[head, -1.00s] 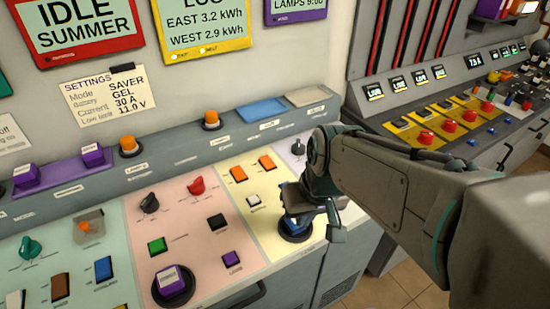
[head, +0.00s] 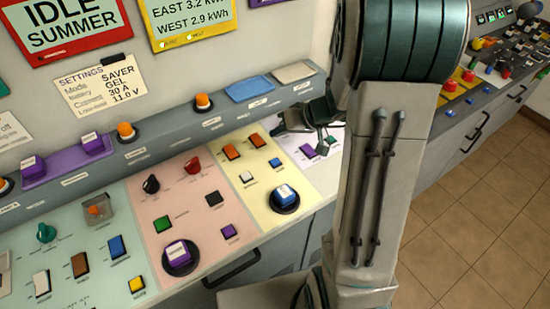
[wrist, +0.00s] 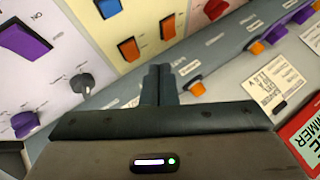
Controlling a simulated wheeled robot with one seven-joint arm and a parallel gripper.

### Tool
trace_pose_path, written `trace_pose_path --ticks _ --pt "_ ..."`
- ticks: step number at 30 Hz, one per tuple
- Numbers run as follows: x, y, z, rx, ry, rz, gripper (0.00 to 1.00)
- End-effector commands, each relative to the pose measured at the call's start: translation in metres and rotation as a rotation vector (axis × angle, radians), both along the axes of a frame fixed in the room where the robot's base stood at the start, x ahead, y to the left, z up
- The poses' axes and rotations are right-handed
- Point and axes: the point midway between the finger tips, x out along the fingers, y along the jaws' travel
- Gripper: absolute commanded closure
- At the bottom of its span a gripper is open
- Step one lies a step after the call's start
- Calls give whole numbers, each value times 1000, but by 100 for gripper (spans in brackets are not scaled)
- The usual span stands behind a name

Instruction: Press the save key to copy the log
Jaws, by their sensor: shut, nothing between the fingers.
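A large blue key (head: 285,195) on a round black base stands at the front of the yellow panel section (head: 262,208). Its lettering is too small to read, so I cannot tell whether it is the save key. My gripper (head: 326,147) is behind and right of this key, over the panel's back right part, apart from it. The yellow display (head: 193,22) above reads EAST 3.2 kWh and WEST 2.9 kWh.
A similar purple key (head: 179,254) stands on the pink section. A small blue switch (head: 275,162) and a white button (head: 246,178) lie behind the blue key. A purple rocker (wrist: 25,40) and a grey knob (wrist: 84,85) are near my gripper. My arm covers the right of the console.

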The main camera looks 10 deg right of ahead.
Motion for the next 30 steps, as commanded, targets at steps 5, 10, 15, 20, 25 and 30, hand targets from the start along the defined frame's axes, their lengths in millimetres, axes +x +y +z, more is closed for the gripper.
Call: trace_pose_path --ticks 5,10,15,20,25,30 --pt "0 0 0 1 1 1 100" --pt "0 1 -5 0 2 2 100" --pt "-1 1 -20 0 4 2 100" --pt "-1 1 -41 0 4 2 100" --pt "-1 1 -67 0 5 2 100" --pt "0 1 -83 0 0 2 100"
